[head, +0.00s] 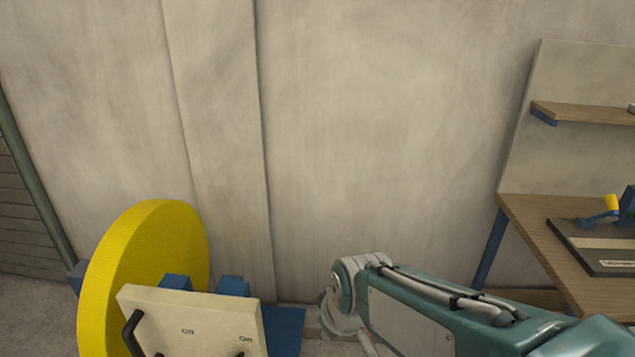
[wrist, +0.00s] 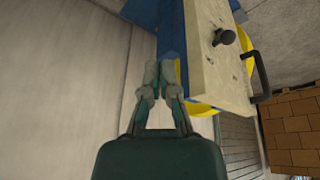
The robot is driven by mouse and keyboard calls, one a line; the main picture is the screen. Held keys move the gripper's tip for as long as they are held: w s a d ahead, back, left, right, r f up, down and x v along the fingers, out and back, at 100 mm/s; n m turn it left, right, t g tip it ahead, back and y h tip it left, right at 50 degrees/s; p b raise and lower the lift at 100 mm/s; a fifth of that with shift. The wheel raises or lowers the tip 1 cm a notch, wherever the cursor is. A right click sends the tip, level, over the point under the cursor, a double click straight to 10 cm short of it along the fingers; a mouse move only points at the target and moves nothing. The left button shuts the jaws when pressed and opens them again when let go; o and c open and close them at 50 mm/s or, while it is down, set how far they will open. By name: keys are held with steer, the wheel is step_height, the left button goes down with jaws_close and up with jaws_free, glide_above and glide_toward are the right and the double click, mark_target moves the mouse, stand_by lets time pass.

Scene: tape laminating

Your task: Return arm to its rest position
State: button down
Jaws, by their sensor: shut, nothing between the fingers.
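My arm (head: 410,308) reaches in from the lower right of the head view, its elbow joint near the bottom middle. My gripper is out of the head view. In the wrist view my gripper (wrist: 160,78) is shut and empty, its two fingertips together. Beyond the fingertips is the tape machine, with a cream panel (wrist: 212,65), a black knob and a black handle. I cannot tell whether the fingertips touch its blue part. In the head view the large yellow tape roll (head: 150,260) and the cream panel (head: 195,320) stand at the lower left.
A wooden workbench (head: 535,225) with a shelf (head: 580,113) and a small blue-and-yellow device (head: 605,208) stands at the right. A concrete wall (head: 380,130) fills the back. Stacked brown boxes (wrist: 292,125) show at the right of the wrist view.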

steer(key=s+d+r+m+t+h, duration=0.1)
steer(key=s+d+r+m, duration=0.2)
steer(key=s+d, duration=0.2)
steer(key=s+d+r+m+t+h, duration=0.1)
steer(key=s+d+r+m, duration=0.2)
steer(key=d, duration=0.6)
steer(key=shift+s+d+r+m, duration=0.35)
steer(key=shift+s+m, duration=0.45)
steer(key=shift+s, duration=0.35)
steer(key=shift+a, duration=0.1)
